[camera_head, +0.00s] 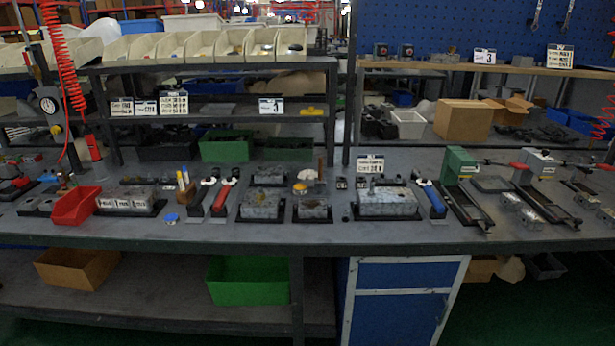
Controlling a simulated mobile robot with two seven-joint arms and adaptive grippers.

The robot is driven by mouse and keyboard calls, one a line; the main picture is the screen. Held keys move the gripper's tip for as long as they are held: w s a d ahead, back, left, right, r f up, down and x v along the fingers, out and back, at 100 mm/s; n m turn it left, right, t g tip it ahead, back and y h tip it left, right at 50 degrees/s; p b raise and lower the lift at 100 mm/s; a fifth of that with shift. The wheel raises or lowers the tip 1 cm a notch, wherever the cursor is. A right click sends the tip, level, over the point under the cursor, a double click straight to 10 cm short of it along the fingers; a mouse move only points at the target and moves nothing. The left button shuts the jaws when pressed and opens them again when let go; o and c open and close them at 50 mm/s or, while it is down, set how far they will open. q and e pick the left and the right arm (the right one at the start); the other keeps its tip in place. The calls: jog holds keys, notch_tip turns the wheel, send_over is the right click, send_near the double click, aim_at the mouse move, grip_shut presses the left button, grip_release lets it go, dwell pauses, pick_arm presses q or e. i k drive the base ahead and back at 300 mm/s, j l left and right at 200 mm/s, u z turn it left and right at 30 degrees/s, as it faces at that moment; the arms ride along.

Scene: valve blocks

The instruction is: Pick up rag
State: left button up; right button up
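I cannot make out a rag with certainty. A small pale, crumpled-looking item (307,175) sits on the workbench (250,234) behind the grey valve blocks, near the middle; it may be a cloth, but it is too small to tell. A larger pale, cloth-like shape (510,269) shows on the lower shelf at the right, partly in shadow. Neither of my grippers shows in the head view, so their position relative to these items is not visible.
Grey valve blocks (262,204) and (387,202) stand on black trays along the bench. A red bin (75,206) is at the left. A shelf with pale bins (170,47) rises behind. The bench's front strip is mostly clear.

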aim_at(308, 174)
jog(key=j+z, duration=0.15)
jog(key=z, duration=0.55)
jog(key=j+z, duration=0.7)
jog(key=j, duration=0.2)
jog(key=j+z, duration=0.1)
jog(key=j, duration=0.4)
jog(key=k+j+z, duration=0.1)
jog(key=j, duration=0.35)
